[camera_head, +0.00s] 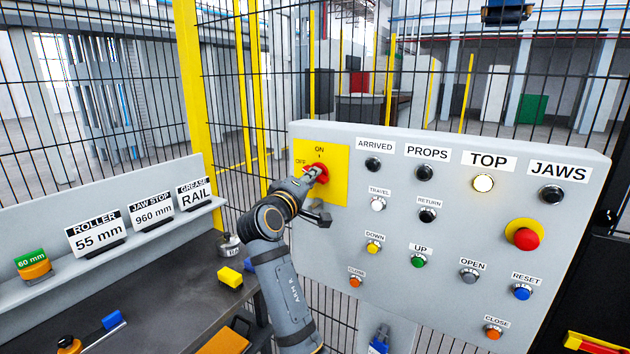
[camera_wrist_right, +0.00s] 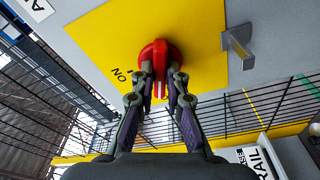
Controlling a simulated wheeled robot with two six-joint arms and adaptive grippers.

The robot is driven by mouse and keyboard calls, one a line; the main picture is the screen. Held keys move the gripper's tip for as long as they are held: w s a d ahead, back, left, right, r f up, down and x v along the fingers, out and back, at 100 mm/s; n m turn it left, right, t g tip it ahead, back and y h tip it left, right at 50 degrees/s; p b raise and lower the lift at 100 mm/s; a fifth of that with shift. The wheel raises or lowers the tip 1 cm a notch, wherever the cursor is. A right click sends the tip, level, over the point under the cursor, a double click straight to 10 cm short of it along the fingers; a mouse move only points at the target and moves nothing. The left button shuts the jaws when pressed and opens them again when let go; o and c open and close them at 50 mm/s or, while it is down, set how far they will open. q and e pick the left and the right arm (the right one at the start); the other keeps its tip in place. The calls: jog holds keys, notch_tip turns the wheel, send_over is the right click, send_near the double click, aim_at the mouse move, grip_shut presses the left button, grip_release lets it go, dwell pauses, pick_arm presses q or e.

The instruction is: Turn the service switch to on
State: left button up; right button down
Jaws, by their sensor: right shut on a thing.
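The service switch is a red rotary knob (camera_head: 321,171) on a yellow plate (camera_head: 335,187) at the panel's upper left, with ON printed above and OFF to its left. My right gripper (camera_head: 312,177) is shut on the knob and hides part of it. In the right wrist view, the fingers (camera_wrist_right: 160,78) sit on both sides of the red handle (camera_wrist_right: 160,55). The handle appears to lie across the ON mark's direction, along the OFF side; its exact angle is hard to tell. My left gripper is out of view.
The grey panel (camera_head: 400,285) carries several buttons and lamps; the TOP lamp (camera_head: 483,183) is lit. A red emergency button (camera_head: 526,238) is at right. A dark bench (camera_head: 180,290) and label shelf (camera_head: 100,262) stand left. Wire fencing is behind.

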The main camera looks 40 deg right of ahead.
jog(key=shift+f, duration=0.1)
jog(key=shift+f+m+b, duration=0.15)
jog(key=shift+m+b, duration=0.35)
jog(key=shift+b, duration=0.35)
jog(key=m+b, duration=0.3)
jog(key=b, duration=0.1)
jog(key=shift+h, duration=0.3)
jog(key=shift+m+b, duration=0.35)
jog(key=shift+m, duration=0.15)
